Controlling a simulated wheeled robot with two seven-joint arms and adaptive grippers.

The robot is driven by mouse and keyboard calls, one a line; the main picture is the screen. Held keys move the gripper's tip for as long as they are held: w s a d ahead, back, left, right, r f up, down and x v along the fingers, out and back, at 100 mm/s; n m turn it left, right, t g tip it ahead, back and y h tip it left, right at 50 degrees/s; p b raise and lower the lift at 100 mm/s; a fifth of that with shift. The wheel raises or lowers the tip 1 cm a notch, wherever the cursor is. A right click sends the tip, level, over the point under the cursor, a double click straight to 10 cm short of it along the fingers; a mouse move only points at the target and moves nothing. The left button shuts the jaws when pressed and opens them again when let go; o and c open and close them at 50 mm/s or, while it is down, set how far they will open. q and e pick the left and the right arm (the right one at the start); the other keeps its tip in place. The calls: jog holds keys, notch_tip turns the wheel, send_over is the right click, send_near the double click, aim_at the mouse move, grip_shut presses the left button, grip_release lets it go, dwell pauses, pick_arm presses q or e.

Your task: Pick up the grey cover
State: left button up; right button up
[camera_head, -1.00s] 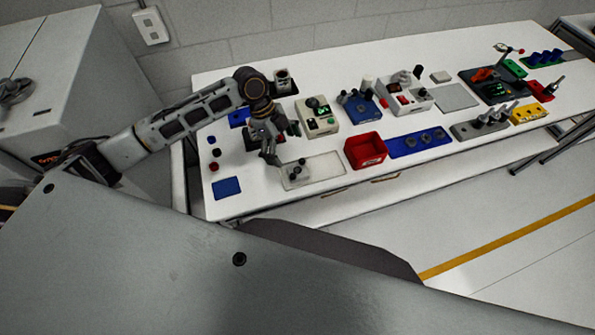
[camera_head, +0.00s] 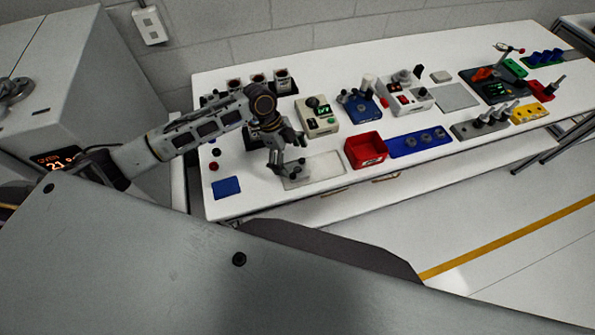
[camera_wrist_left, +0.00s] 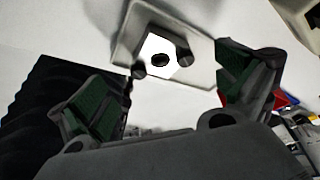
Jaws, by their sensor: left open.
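A small pale piece with dark round knobs (camera_head: 298,174) sits at the left end of a pale shallow tray (camera_head: 325,166) near the table's front edge. It may be the grey cover; I cannot tell for sure. My left gripper (camera_head: 287,157) is open just above and behind it, partly hiding it. In the left wrist view the pale piece (camera_wrist_left: 163,47) shows bright white between and beyond the open fingers of my left gripper (camera_wrist_left: 172,68), with dark round spots on it. The fingers look apart from it. My right gripper is out of view.
A red bin (camera_head: 366,150) and a blue plate (camera_head: 418,142) stand right of the tray. A beige box (camera_head: 317,118) stands behind it. A blue mat (camera_head: 226,187) lies front left. The table's front edge is close.

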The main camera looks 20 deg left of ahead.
aim_at(297, 173)
pick_arm(q)
jog(key=shift+d+f+b, duration=0.35)
jog(key=shift+f, duration=0.2)
jog(key=shift+b+x, duration=1.05)
jog(key=shift+b, duration=0.1)
jog(key=shift+s+d+f+b, duration=0.1)
jog(key=shift+d+f+b, duration=0.2)
jog(key=shift+f+b, duration=0.2)
jog(key=shift+d+f, duration=0.1)
jog(key=shift+f, duration=0.05)
jog(key=c, duration=1.1)
